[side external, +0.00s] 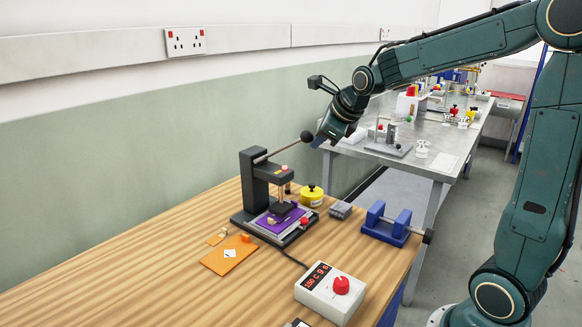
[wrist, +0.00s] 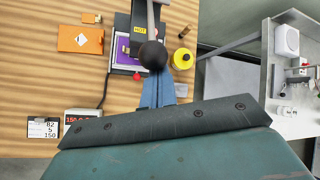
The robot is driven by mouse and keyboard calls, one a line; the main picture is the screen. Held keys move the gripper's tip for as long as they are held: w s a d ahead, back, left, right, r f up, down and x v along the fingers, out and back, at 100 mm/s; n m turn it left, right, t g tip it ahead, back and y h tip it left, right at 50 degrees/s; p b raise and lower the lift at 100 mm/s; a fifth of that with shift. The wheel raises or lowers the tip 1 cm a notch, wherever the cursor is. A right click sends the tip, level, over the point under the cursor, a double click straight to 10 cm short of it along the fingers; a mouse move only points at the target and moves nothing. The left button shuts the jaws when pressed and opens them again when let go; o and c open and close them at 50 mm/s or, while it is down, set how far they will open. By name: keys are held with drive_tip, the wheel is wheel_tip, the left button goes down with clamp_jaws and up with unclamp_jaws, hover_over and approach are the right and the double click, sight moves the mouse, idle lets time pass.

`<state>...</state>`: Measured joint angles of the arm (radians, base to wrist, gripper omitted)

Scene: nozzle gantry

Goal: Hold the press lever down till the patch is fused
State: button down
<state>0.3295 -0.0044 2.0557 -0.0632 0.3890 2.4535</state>
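The dark press (side external: 254,185) stands on the wooden table. Its lever (side external: 280,149) slopes up to a round dark ball knob (side external: 306,136), so it is raised. Purple material (side external: 268,228) lies on the press bed under the dark press head (side external: 283,209); a patch under the head cannot be made out. My gripper (side external: 321,138) is just right of the knob, very close; contact cannot be told.
A control box (side external: 331,291) with a red knob and lit display stands in front. An orange sheet (side external: 229,255) lies left. A yellow tin (side external: 312,196), a grey block (side external: 341,210) and a blue stand (side external: 390,225) stand right of the press. A metal bench (side external: 435,160) is behind.

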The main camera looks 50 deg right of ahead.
drive_tip(key=shift+w+r+g, duration=0.65)
drive_tip(key=shift+w+r, duration=0.1)
drive_tip(key=shift+r, duration=0.25)
drive_tip(key=shift+w+r+g, duration=0.65)
drive_tip(key=shift+w+r, duration=0.1)
drive_tip(key=shift+r, duration=0.25)
drive_tip(key=shift+w+r, duration=0.85)
drive_tip(key=shift+r, duration=0.05)
drive_tip(key=s+d+f, duration=0.2)
drive_tip(key=s, duration=0.1)
drive_tip(key=v, duration=0.9)
drive_tip(key=shift+r, duration=0.35)
